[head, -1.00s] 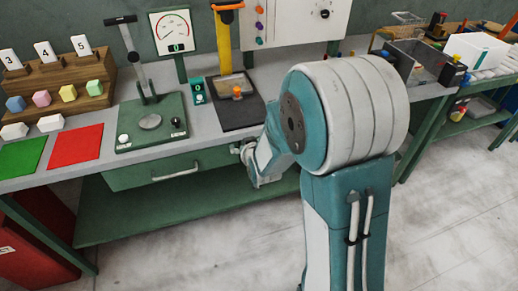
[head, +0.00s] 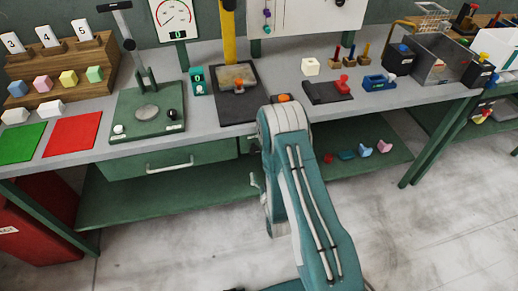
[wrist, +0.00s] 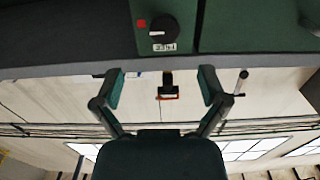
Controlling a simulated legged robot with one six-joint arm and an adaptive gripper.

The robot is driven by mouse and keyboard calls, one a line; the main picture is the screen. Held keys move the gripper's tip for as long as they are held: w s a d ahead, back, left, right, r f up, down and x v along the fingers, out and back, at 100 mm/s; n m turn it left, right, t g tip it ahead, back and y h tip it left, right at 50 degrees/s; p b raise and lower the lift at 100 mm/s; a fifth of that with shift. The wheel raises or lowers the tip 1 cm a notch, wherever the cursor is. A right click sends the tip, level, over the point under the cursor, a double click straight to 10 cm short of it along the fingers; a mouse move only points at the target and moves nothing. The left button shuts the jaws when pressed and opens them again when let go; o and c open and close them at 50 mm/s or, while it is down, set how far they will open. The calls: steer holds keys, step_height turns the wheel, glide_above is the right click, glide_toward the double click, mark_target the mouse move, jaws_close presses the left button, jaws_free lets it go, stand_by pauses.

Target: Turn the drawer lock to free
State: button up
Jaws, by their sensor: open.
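The drawer lock shows in the wrist view as a round black knob (wrist: 163,28) on a green panel (wrist: 220,22), with a small red square to its left and a pale label against it. My gripper (wrist: 162,70) is open, its two fingers spread below the knob in the picture, apart from it and holding nothing. The wrist picture appears upside down. In the head view the green drawer (head: 125,168) is closed under the bench, with a pale bar handle (head: 170,165).
The grey bench top (head: 215,140) lies above the drawer. It holds a green press base (head: 140,125), a dark plate with a yellow lever press (head: 229,35), and a red mat (head: 72,136). A green lower shelf (head: 150,200) runs beneath. Several small coloured pieces lie on it at right.

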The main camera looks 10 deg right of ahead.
mark_target(255, 153)
steer(key=w, duration=1)
steer(key=shift+a, duration=0.1)
steer(key=shift+w, duration=0.3)
steer(key=shift+a, duration=0.25)
steer(key=shift+d+r, duration=0.1)
steer(key=c, duration=1.1)
